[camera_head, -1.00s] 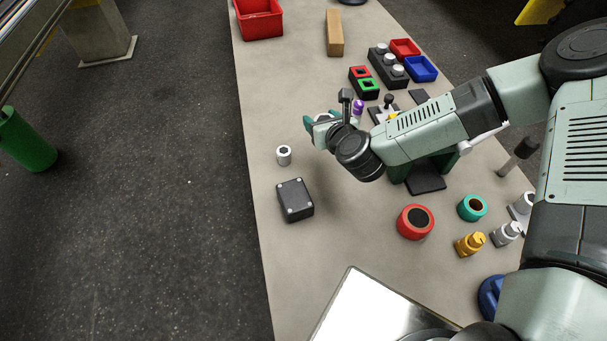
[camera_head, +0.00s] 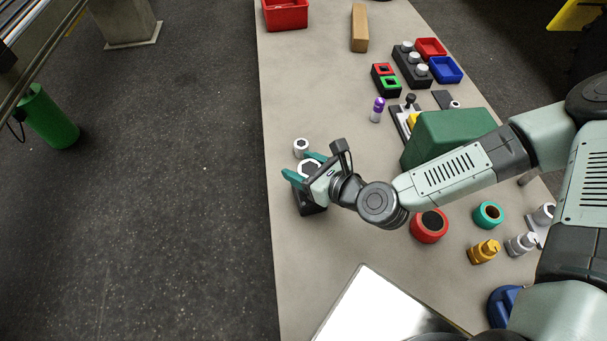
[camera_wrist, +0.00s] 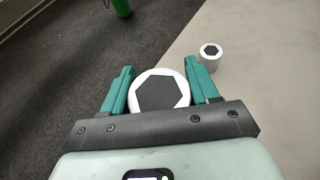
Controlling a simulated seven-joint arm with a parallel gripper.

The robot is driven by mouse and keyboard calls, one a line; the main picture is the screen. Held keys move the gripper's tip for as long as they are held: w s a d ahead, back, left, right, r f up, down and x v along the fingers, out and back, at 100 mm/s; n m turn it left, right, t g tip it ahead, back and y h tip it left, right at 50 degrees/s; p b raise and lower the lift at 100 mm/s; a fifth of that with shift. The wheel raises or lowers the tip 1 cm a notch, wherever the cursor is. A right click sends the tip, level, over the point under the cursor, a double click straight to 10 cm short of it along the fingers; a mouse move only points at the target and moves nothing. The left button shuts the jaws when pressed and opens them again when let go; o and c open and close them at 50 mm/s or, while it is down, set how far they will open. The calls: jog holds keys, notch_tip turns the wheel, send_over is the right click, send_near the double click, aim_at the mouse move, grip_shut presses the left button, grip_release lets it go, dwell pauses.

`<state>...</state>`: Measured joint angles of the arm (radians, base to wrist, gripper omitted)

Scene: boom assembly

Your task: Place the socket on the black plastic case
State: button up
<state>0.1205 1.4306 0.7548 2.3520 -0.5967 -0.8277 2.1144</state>
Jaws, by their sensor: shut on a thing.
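My gripper (camera_head: 304,167) is shut on a silver-white socket (camera_head: 309,169) with a dark hexagonal hole. In the wrist view the held socket (camera_wrist: 160,92) sits between the two teal fingers, its hex opening facing the camera. The black plastic case (camera_head: 310,205) lies on the table under my gripper, partly hidden by it. The held socket appears over the case's far part; I cannot tell whether they touch. The case is not visible in the wrist view. A second, similar socket (camera_head: 301,147) stands on the table just beyond, and also shows in the wrist view (camera_wrist: 210,57).
A purple-topped cylinder (camera_head: 377,110) and a green block (camera_head: 445,135) stand to the right. A red ring (camera_head: 429,226) and a yellow fitting (camera_head: 484,252) lie nearer. The table's left edge is close to the case.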

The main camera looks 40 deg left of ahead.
jog(key=shift+f, duration=1.6)
jog(key=o, duration=1.2)
jog(key=shift+f, duration=0.15)
jog(key=v, duration=1.2)
jog(key=shift+s, duration=0.1)
